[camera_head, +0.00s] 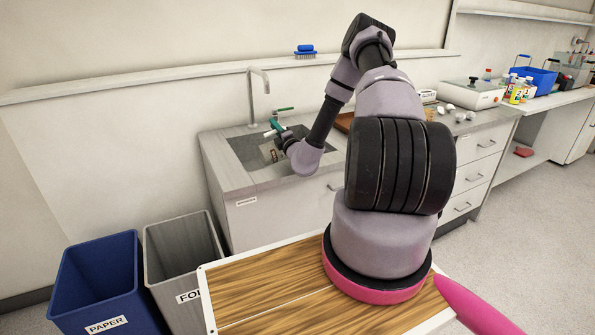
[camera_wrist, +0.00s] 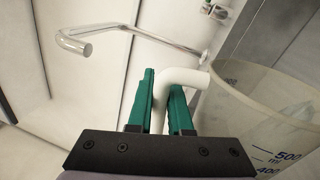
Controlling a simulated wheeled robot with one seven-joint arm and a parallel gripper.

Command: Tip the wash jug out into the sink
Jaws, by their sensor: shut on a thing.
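My gripper (camera_wrist: 162,100) is shut on the white handle (camera_wrist: 182,77) of the wash jug, with a green finger on either side. The jug (camera_wrist: 235,112) is pale and translucent, with blue ml marks, and fills the right of the wrist view. Set against the tap's pipe, the jug looks tipped far over, roughly onto its side. In the head view my gripper (camera_head: 275,129) is above the sink (camera_head: 248,152), near the tap (camera_head: 263,72). The jug is hardly visible there. I cannot tell whether liquid is left in it.
The tap also shows in the wrist view (camera_wrist: 140,30), close by. A blue brush (camera_head: 305,51) lies on the wall ledge. A blue paper bin (camera_head: 95,285) and a grey bin (camera_head: 180,250) stand left of the wooden top (camera_head: 265,290). Bottles and a scale (camera_head: 470,95) are to the right.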

